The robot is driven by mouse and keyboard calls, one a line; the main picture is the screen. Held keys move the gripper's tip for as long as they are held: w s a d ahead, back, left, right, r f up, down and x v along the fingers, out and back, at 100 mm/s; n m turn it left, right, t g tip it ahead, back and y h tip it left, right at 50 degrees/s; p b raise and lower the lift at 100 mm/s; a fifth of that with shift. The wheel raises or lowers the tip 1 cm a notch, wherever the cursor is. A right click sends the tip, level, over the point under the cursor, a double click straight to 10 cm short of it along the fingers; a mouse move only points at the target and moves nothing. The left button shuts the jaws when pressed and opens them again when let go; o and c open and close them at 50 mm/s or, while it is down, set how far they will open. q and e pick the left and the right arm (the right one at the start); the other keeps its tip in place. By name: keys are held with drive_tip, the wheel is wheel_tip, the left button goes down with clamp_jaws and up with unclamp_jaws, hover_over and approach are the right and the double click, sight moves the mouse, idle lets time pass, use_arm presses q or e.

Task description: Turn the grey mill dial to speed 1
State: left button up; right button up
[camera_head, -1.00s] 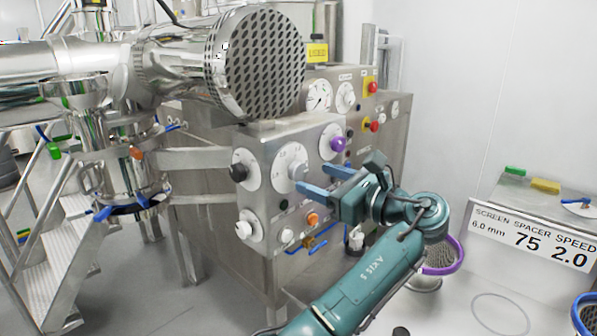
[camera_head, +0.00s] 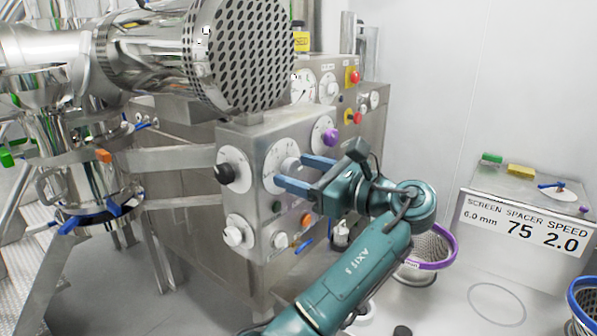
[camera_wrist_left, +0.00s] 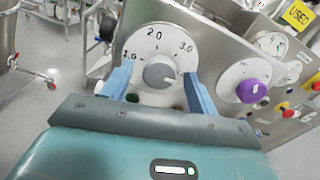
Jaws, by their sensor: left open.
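The grey mill dial (camera_head: 289,170) is a round knob on a white scale plate on the front of the steel control box. In the left wrist view the grey knob (camera_wrist_left: 158,74) is at centre, with 1.0, 2.0 and 3.0 printed around it. I cannot tell surely where its pointer stands. My left gripper (camera_head: 292,171) is open, its two blue fingers reaching toward the dial. In the wrist view the fingers (camera_wrist_left: 160,88) stand either side of the knob, with visible gaps, not closed on it. My right gripper is not in view.
A black knob (camera_head: 232,172), a purple knob (camera_head: 331,137) and a white knob (camera_head: 233,236) neighbour the dial. An orange button (camera_head: 306,220) sits below. A perforated drum (camera_head: 252,55) overhangs the box. A sign (camera_head: 527,225) reads screen 6.0 mm, spacer 75, speed 2.0.

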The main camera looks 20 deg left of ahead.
use_arm(q)
drive_tip(key=shift+c, duration=0.5)
drive_tip(key=c, duration=0.9)
